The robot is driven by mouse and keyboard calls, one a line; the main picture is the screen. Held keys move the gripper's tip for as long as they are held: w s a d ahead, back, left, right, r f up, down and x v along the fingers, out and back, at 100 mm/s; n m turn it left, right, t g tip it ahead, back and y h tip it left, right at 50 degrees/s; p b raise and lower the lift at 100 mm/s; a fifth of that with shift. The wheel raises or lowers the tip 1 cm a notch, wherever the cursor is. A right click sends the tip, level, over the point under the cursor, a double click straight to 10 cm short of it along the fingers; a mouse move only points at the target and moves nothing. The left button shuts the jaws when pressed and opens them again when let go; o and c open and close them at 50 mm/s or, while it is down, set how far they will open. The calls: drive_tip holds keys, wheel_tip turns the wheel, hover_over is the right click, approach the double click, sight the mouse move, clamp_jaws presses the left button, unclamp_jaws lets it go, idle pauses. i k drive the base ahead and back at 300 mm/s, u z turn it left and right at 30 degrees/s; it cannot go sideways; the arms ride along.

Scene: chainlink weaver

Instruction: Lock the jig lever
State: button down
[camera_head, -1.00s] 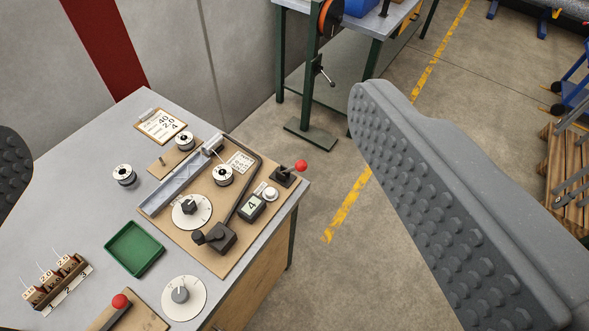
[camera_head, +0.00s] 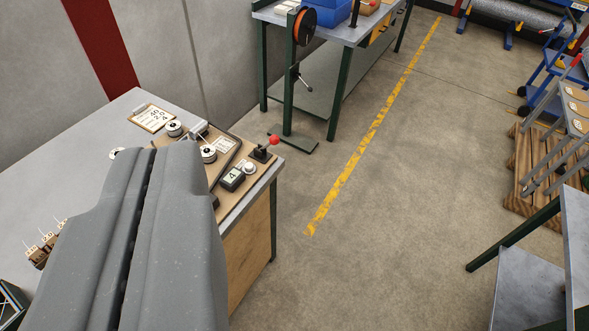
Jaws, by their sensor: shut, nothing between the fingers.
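A small lever with a red ball knob (camera_head: 274,141) stands on a black base at the back right corner of the jig board (camera_head: 229,153), near the bench's right edge. I cannot tell whether it is locked. My gripper (camera_head: 152,160) is shut and empty, its two grey fingers pressed together. It fills the lower left of the view, left of and nearer than the red-knobbed lever and apart from it in the picture. The fingers hide most of the board, including its dial, the green tray and the front red-knobbed handle. A counter reading 4 (camera_head: 232,178) shows beside the fingers.
A clipboard (camera_head: 153,117) and small spools (camera_head: 208,153) lie at the bench's back. Wire holders (camera_head: 42,248) are at the left. A second bench (camera_head: 335,28) with an orange reel stands behind. Open floor with a yellow line (camera_head: 360,150) lies to the right.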

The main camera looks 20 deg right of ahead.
sight(274, 139)
drive_tip(key=z, duration=0.35)
drive_tip(key=i, duration=1)
drive_tip(key=u, duration=0.05)
